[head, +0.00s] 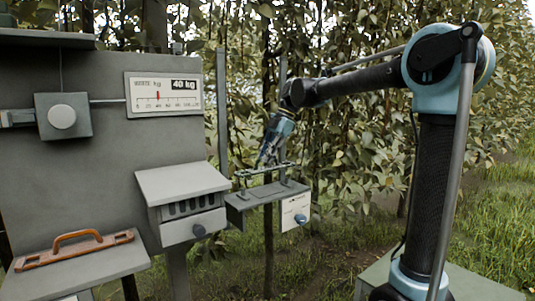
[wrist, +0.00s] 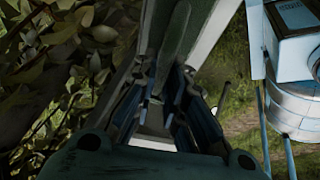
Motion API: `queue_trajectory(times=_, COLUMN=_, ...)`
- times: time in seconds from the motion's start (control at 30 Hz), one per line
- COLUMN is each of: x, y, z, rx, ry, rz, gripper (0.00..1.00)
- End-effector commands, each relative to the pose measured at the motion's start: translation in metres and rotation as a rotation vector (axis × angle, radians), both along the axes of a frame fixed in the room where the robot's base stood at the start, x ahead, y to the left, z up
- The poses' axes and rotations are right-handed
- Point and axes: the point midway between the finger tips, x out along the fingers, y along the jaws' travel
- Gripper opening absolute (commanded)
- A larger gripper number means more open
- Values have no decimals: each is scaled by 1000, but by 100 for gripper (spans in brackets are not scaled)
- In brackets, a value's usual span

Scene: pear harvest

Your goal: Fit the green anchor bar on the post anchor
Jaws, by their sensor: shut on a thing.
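The green anchor bar (head: 251,172) is a thin dark bar at my gripper's tips in the head view. It lies roughly level across the tops of two short uprights. My gripper (head: 266,163) points down and is shut on it; in the wrist view the fingers (wrist: 166,108) close in around a long grey-green piece (wrist: 177,35). The post anchor (head: 262,194) appears to be the grey shelf-like bracket under the bar, with the short uprights on top. I cannot tell whether the bar is seated or just above them.
A grey panel with a 40 kg scale plate (head: 163,95) stands at left. A slotted grey box (head: 185,205) juts out beside the bracket. An orange-brown handled tool (head: 75,248) lies on a lower ledge. Leafy trees (head: 350,140) stand close behind; grass is open at right.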

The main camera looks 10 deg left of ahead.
Motion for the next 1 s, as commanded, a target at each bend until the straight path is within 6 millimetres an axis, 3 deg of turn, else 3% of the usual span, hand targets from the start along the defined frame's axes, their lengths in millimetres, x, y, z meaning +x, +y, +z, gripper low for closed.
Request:
queue_trajectory(times=0.5, x=0, y=0, z=-27, rx=0, ry=0, rz=0, gripper=0)
queue_trajectory(times=1.0, x=0, y=0, z=-31, rx=0, ry=0, rz=1, gripper=0)
